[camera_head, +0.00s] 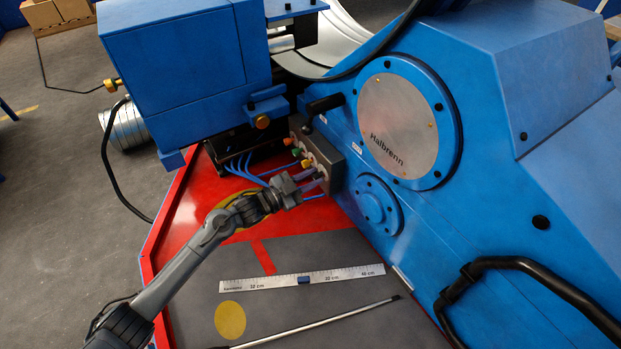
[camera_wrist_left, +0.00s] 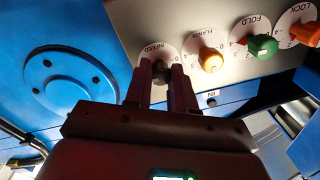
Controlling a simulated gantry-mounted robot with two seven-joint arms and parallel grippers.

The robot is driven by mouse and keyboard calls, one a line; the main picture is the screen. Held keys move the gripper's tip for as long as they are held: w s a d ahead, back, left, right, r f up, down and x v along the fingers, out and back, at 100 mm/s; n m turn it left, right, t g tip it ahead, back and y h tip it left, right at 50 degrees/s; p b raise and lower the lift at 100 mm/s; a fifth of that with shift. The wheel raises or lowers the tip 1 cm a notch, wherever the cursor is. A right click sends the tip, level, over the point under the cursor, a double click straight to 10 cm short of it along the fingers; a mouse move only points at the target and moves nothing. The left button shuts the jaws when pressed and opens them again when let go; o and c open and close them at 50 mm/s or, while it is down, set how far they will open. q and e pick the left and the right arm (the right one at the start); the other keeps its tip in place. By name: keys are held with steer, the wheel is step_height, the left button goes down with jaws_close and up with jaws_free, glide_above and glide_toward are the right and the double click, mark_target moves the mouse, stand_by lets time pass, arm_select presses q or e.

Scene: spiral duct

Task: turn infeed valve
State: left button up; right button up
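The infeed valve is a dark knob (camera_wrist_left: 161,72) on a white dial marked INFEED, at the left end of the valve row in the wrist view. My left gripper (camera_wrist_left: 162,68) has one finger on each side of this knob, with the fingers apart. I cannot tell whether they press on it. In the head view my left gripper (camera_head: 318,180) reaches the near end of the grey valve block (camera_head: 325,160), and its fingers hide the infeed knob. The dial's pointer position is hidden. My right gripper is not in view.
Beside it are the yellow flange knob (camera_wrist_left: 210,60), green fold knob (camera_wrist_left: 262,45) and orange lock knob (camera_wrist_left: 305,34). Blue hoses (camera_head: 243,172) run left of the block. A ruler (camera_head: 345,274) and a rod (camera_head: 330,318) lie on the grey surface in front.

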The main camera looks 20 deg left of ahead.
arm_select(q)
jaws_close()
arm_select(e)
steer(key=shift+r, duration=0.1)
